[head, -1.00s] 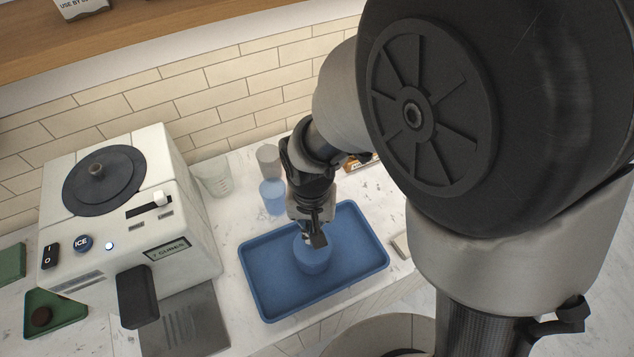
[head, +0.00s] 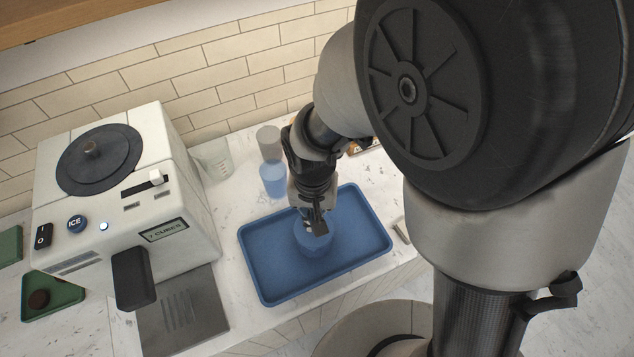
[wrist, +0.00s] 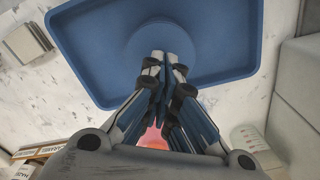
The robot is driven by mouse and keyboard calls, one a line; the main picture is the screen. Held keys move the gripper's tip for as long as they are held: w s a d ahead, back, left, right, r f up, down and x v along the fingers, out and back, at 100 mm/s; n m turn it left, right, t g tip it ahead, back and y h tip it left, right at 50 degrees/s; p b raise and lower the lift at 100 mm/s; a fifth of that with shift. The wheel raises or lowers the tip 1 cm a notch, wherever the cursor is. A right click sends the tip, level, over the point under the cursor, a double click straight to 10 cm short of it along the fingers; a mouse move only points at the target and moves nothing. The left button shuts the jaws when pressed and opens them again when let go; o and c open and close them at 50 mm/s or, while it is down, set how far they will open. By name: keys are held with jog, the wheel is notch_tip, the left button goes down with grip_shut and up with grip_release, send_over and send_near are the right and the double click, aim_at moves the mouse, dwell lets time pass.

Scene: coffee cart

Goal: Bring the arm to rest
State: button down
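My gripper (head: 318,226) is at the end of my bent arm, pointing down at a blue tray (head: 268,285). In the wrist view my gripper (wrist: 165,60) has its two fingertips almost together, with nothing visible between them. A round blue piece (head: 313,243) sits in the tray below the fingers; it shows as a blue disc (wrist: 138,48) in the wrist view. The fingertips overlap it in both views. I cannot tell whether they touch it. A reddish patch shows between the finger bases; I cannot tell what it is.
A white ice machine (head: 120,200) with a dark lever stands left of the tray, above a grey drip plate (head: 185,310). Green trays (head: 60,300) lie far left. The tiled wall is close behind.

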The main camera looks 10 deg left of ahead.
jog(key=shift+f, duration=0.45)
jog(key=shift+r, duration=0.1)
jog(key=shift+r+p, duration=2.65)
jog(key=shift+r, duration=0.9)
